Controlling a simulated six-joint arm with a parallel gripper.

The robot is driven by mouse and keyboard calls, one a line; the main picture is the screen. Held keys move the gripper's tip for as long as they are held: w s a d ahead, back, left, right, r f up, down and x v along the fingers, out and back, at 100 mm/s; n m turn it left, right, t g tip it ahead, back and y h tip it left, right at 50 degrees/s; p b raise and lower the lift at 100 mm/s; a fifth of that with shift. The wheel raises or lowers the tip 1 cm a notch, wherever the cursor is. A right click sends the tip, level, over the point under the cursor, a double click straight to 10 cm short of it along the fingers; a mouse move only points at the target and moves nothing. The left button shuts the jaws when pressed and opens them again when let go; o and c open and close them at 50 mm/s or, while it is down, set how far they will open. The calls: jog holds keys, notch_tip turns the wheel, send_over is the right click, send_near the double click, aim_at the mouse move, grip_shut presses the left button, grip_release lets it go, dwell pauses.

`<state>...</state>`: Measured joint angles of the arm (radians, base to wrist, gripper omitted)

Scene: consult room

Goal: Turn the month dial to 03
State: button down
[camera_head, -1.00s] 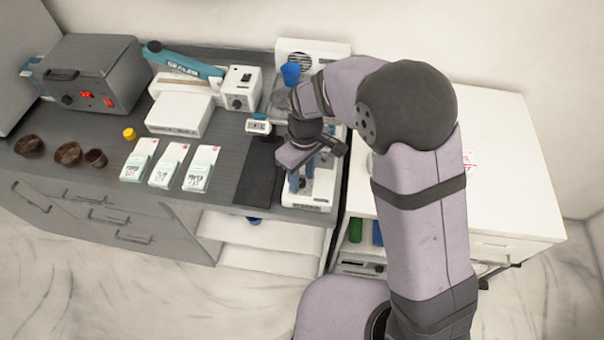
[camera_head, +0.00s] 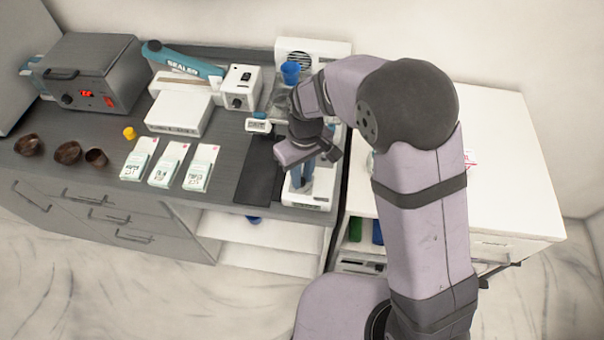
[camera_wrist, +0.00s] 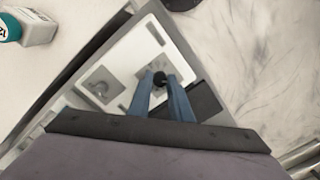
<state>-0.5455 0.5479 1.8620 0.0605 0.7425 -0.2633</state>
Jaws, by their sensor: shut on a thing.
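A white machine (camera_head: 318,199) stands at the right end of the grey counter, partly hidden by my arm. In the wrist view, its white top plate (camera_wrist: 122,57) carries a small black knob (camera_wrist: 159,78). My gripper (camera_wrist: 160,79) has its two blue fingers shut on this knob from above. In the head view my gripper (camera_head: 301,178) is over the front part of the machine, and the knob is hidden there. The 03 mark and the dial's setting cannot be read.
A black mat (camera_head: 259,183) lies left of the machine. A small white and teal item (camera_head: 258,123) is just behind it. Three white-green packets (camera_head: 164,164), brown bowls (camera_head: 67,153) and a sealer (camera_head: 180,112) stand further left. A teal-capped bottle (camera_wrist: 38,28) shows in the wrist view.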

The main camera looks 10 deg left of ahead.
aim_at(303, 180)
jog(key=m, duration=0.4)
jog(key=shift+m, duration=2)
jog(key=c, duration=1.6)
grip_release()
jog(key=shift+d+r+b, duration=0.15)
jog(key=shift+r+b, duration=0.75)
jog(key=shift+r, duration=2.85)
